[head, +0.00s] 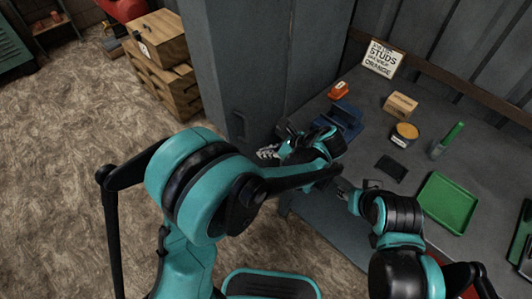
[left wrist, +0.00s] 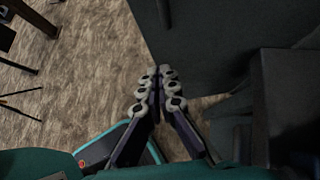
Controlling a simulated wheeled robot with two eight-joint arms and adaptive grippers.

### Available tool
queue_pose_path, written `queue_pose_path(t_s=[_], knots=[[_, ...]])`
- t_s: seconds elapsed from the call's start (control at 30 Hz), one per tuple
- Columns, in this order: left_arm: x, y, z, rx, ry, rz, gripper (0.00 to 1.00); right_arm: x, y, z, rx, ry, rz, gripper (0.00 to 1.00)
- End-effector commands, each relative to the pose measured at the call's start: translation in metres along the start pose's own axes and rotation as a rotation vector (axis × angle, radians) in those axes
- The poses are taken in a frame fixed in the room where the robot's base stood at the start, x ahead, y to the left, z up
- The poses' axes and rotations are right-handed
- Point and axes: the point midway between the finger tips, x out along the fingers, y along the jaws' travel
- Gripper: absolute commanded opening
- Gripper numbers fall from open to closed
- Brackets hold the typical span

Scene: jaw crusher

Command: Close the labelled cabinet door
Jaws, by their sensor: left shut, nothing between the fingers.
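A tall grey cabinet door (head: 225,70) stands at the upper middle of the head view, with a small dark handle (head: 239,122) low on its face. No label on it can be read. My left gripper (head: 268,153) is just by the door's lower edge; whether it touches cannot be told. In the left wrist view its fingers (left wrist: 158,88) are together and empty, with a dark grey panel (left wrist: 215,50) beyond them on the right. My right gripper (head: 346,190) is by the bench's front edge, small and partly hidden, its jaws unclear.
A sign (head: 383,58) stands behind. Wooden crates (head: 165,85) sit left of the door. The floor at left is open.

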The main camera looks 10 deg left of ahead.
Motion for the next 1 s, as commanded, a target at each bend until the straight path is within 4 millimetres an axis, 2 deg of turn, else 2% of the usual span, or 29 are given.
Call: queue_pose_path(t_s=[0.03, 0.2, 0.3, 0.4, 0.63, 1.0], knots=[[0.015, 0.0, -0.003, -0.003, 0.0, 0.003, 0.0, 0.007, 0.0, 0.005, 0.0, 0.0, 0.0, 0.4], [0.052, 0.001, -0.003, -0.004, 0.001, 0.003, 0.0, 0.02, 0.0, 0.014, 0.0, 0.0, 0.0, 0.4], [0.07, 0.001, -0.001, -0.004, 0.001, 0.002, 0.0, 0.026, 0.0, 0.019, 0.0, 0.0, 0.0, 0.4], [0.08, 0.001, 0.012, -0.004, 0.001, 0.002, 0.0, 0.03, 0.0, 0.022, 0.0, 0.0, 0.0, 0.4], [0.092, 0.0, 0.025, -0.002, 0.001, 0.0, 0.0, 0.034, 0.0, 0.025, 0.0, 0.0, 0.0, 0.4], [0.092, 0.0, 0.027, -0.002, 0.001, 0.0, 0.0, 0.034, 0.0, 0.024, 0.0, 0.0, 0.0, 0.4]])
